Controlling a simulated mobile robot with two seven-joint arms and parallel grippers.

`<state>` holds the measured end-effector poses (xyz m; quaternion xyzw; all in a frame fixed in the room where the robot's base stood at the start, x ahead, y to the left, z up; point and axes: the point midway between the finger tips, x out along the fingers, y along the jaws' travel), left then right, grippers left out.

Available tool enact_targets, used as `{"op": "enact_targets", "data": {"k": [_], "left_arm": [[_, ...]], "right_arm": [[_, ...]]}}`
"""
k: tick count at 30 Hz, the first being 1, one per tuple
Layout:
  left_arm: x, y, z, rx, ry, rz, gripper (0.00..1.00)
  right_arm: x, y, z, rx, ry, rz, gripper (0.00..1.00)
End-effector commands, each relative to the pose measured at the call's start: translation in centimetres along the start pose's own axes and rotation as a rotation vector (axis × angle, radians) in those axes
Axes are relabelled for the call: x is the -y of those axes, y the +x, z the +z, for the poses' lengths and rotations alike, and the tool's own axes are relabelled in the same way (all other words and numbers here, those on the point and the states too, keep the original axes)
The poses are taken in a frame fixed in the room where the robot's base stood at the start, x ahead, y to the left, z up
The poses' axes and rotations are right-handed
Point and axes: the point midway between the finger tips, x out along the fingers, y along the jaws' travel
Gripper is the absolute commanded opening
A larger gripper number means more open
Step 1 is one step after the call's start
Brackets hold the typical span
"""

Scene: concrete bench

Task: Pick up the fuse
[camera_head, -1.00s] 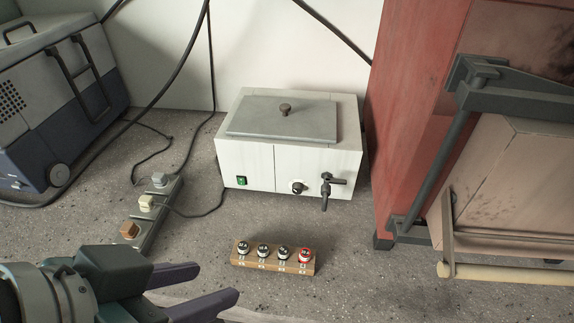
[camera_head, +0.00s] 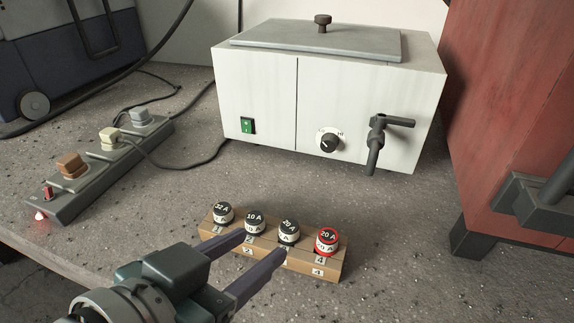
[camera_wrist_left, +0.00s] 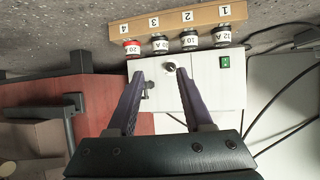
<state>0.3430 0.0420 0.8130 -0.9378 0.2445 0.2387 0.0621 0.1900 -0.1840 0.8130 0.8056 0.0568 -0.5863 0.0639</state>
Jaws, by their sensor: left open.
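A wooden rack (camera_head: 312,268) with numbered labels stands on the bench and holds several fuses in a row. From the left they are a black-topped 32 A fuse (camera_head: 223,212), a 10 A fuse (camera_head: 255,222), a black-topped 20 A fuse (camera_head: 288,231) and a red-topped 20 A fuse (camera_head: 326,240). My left gripper (camera_head: 264,243) is open and empty, its fingers reaching toward the rack's middle. In the left wrist view, the gap between its fingertips (camera_wrist_left: 160,73) lines up with the black 20 A fuse (camera_wrist_left: 160,43), which stands beyond the tips. My right gripper is not in view.
A white box with a lid, dial and tap (camera_head: 270,95) stands behind the rack. A power strip (camera_head: 100,175) with plugs and cables lies at left. A red cabinet (camera_head: 510,120) stands at right. Bare bench lies right of the rack.

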Motion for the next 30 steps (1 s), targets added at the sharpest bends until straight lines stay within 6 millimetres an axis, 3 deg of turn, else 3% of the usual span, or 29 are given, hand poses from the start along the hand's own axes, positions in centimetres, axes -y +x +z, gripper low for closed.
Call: {"op": "enact_targets", "data": {"k": [3, 10, 18, 27, 30], "left_arm": [[0.0, 2.1, 0.1, -0.002, 0.0, 0.0, 0.51], [0.0, 4.3, 0.4, 0.0, 0.0, 0.0, 0.51], [0.2, 8.2, 1.2, 0.0, -0.002, -0.001, 0.51], [0.2, 8.6, 1.0, 0.002, 0.0, -0.001, 0.51], [0.2, 8.6, 1.0, 0.002, 0.0, -0.001, 0.4]], "right_arm": [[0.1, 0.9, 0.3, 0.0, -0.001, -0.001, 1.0], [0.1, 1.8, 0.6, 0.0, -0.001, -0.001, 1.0], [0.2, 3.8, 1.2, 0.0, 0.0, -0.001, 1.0], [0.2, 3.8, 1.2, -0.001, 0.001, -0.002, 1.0], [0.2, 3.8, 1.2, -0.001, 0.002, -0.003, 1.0]]}}
